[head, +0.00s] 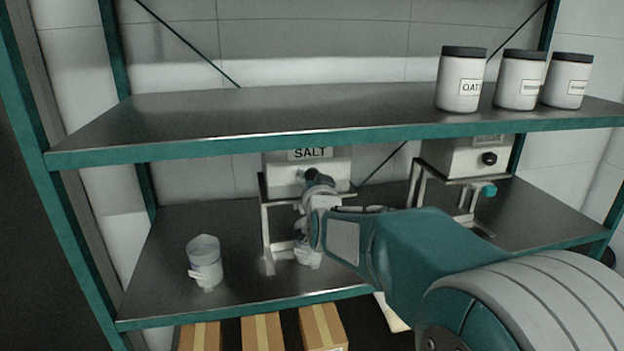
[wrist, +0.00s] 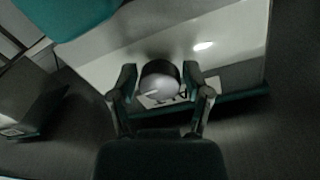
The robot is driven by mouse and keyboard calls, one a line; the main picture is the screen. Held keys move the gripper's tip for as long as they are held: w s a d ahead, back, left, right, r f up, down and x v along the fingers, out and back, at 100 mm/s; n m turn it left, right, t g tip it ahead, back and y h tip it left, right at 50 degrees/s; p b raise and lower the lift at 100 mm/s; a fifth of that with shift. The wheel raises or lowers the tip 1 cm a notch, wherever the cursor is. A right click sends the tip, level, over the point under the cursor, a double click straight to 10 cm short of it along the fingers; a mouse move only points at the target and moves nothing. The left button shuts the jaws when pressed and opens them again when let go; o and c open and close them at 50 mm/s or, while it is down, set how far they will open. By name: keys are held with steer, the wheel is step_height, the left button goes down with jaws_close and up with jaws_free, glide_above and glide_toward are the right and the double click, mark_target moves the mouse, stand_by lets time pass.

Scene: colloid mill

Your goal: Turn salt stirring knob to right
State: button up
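The salt dispenser (head: 283,174) is a pale box with a SALT label, standing in a metal frame on the lower shelf. In the wrist view, the round knob (wrist: 160,82), grey with a dark edge, sits between the two fingers of my gripper (wrist: 160,76). Part of the label shows just below the knob. The knob's turn angle is hard to read.
The upper shelf (head: 250,118) runs just above my gripper and bears three labelled jars (head: 460,88). A second dispenser (head: 452,158) with a black knob stands to the right. A white cup (head: 205,262) stands at the left of the lower shelf. Boxes (head: 262,333) lie below.

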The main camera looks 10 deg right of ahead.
steer(key=c, duration=0.4)
steer(key=shift+m, duration=0.6)
steer(key=o, duration=1.2)
steer(key=shift+c, duration=0.2)
